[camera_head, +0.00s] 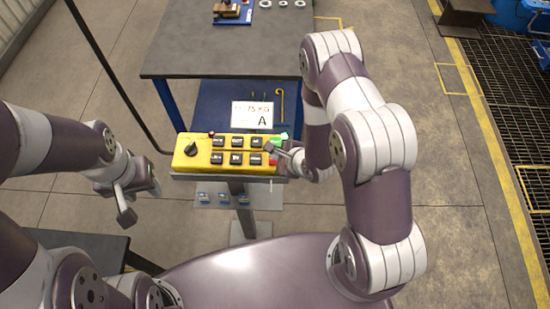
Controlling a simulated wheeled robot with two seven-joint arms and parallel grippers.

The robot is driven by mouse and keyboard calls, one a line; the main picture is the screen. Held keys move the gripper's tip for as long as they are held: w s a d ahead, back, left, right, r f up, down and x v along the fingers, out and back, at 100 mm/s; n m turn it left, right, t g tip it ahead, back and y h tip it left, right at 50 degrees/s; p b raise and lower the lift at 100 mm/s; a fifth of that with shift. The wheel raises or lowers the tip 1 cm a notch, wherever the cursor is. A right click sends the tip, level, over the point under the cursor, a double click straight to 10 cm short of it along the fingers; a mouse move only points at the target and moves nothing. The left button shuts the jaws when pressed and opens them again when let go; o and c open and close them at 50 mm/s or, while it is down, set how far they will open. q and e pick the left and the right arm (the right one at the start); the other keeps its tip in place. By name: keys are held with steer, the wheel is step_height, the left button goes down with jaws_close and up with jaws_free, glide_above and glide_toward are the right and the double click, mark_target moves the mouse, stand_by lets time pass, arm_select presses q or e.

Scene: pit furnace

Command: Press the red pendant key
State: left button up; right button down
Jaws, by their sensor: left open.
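The yellow pendant (205,160) lies on a stand in front of the workbench. It carries a black knob (191,149) at its left and two rows of black labelled keys. A green key (284,136) shows at its upper right corner.
A grey-topped workbench (205,40) with blue legs stands behind the pendant. A thin dark post (105,65) rises at left. Floor grating (500,100) lies at far right.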

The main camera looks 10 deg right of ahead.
steer(key=shift+f+b, duration=0.35)
steer(key=shift+f, duration=0.25)
stand_by(0.6)
steer(key=shift+r, duration=0.15)
steer(key=shift+r+p, duration=0.75)
steer(key=shift+p, duration=0.05)
steer(key=shift+r, duration=0.1)
step_height(320, 180, up, 5)
steer(key=p, duration=0.4)
steer(key=shift+p, duration=0.3)
